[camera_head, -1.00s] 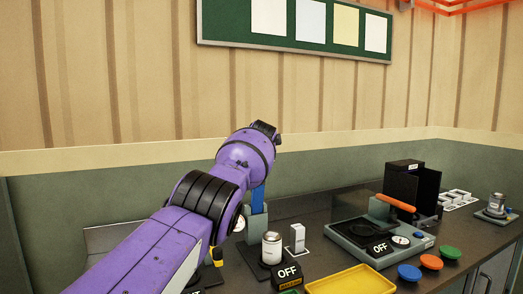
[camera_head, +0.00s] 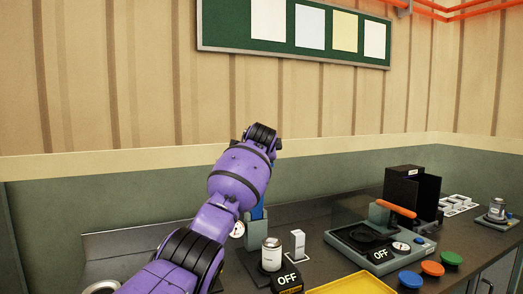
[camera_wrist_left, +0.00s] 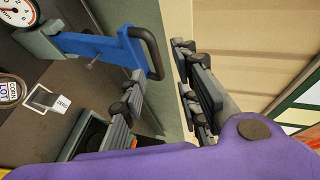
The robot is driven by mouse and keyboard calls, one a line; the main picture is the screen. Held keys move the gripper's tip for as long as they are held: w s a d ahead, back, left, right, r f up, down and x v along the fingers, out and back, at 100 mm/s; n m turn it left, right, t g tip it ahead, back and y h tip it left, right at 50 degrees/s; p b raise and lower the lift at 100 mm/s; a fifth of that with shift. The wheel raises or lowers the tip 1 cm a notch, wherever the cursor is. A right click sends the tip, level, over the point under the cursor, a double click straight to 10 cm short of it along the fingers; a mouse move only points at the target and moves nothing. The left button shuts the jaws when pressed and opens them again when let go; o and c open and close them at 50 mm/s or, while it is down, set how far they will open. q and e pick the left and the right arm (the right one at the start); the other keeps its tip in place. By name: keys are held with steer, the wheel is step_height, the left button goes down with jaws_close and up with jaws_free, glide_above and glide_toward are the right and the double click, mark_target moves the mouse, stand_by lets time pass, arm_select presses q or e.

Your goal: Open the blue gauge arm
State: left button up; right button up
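The blue gauge arm (camera_wrist_left: 95,46) runs from a grey-green pivot block to a dark, bent handle (camera_wrist_left: 152,52) in the left wrist view. In the head view a strip of the blue arm (camera_head: 258,209) stands upright, partly hidden by my purple left arm. A white dial gauge (camera_wrist_left: 17,11) sits by the pivot. My left gripper (camera_wrist_left: 160,74) is open, with one finger on each side in the wrist view. The handle shows between and beyond the fingers; I cannot tell whether they touch it. My left fingers are hidden in the head view. My right gripper is not in view.
A labelled can (camera_head: 298,243), a white block, an OFF sign (camera_head: 289,281) and a yellow tray (camera_head: 352,286) are right of the gauge. A press-like station with an orange handle (camera_head: 396,209) and coloured buttons stands farther right. The wall is behind.

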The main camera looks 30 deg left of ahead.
arm_select(q)
steer(key=v, duration=0.7)
steer(key=shift+r, duration=0.1)
stand_by(0.4)
